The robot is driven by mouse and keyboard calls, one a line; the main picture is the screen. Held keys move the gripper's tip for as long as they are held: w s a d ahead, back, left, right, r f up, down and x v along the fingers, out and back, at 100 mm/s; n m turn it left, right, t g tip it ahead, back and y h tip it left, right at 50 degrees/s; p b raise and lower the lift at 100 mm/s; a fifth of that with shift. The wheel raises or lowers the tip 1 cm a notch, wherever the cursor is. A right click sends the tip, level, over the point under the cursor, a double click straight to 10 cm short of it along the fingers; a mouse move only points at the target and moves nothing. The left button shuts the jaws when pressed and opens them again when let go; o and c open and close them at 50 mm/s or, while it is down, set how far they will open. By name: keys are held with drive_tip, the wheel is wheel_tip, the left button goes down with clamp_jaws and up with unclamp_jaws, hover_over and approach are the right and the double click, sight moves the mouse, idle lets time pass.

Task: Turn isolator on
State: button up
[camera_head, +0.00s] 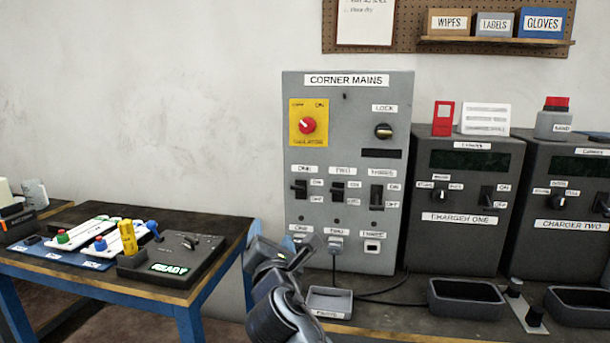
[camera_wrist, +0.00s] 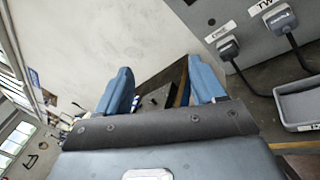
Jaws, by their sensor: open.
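The isolator is a red rotary knob (camera_head: 307,125) on a yellow plate (camera_head: 296,141), high on the left of the grey CORNER MAINS panel (camera_head: 348,92). Its pale pointer seems to lean up and left, toward the left label, with ON at the right. My gripper (camera_head: 256,242) is low at the panel's lower left corner in the head view, well below and left of the knob. In the wrist view my gripper (camera_wrist: 160,88) shows two blue fingers spread apart with nothing between them. The knob is not in the wrist view.
A small grey tray (camera_head: 328,303) sits before the panel. Chargers (camera_head: 463,190) stand to the right. A blue-legged table (camera_head: 190,300) with a controller stands left. Open wall lies left of the panel.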

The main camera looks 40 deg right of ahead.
drive_tip(key=w+d+r+n+h+b, duration=0.1)
drive_tip(key=w+d+r+n+h, duration=0.2)
drive_tip(key=d+r, duration=0.35)
drive_tip(key=g+h+b, duration=0.1)
drive_tip(key=g+h, duration=0.1)
drive_tip(key=h, duration=0.3)
approach(306, 127)
drive_tip(key=x, duration=0.8)
drive_tip(key=shift+w+d+r+p, duration=0.15)
drive_tip(key=shift+d+p, duration=0.15)
drive_tip(key=c, duration=1.1)
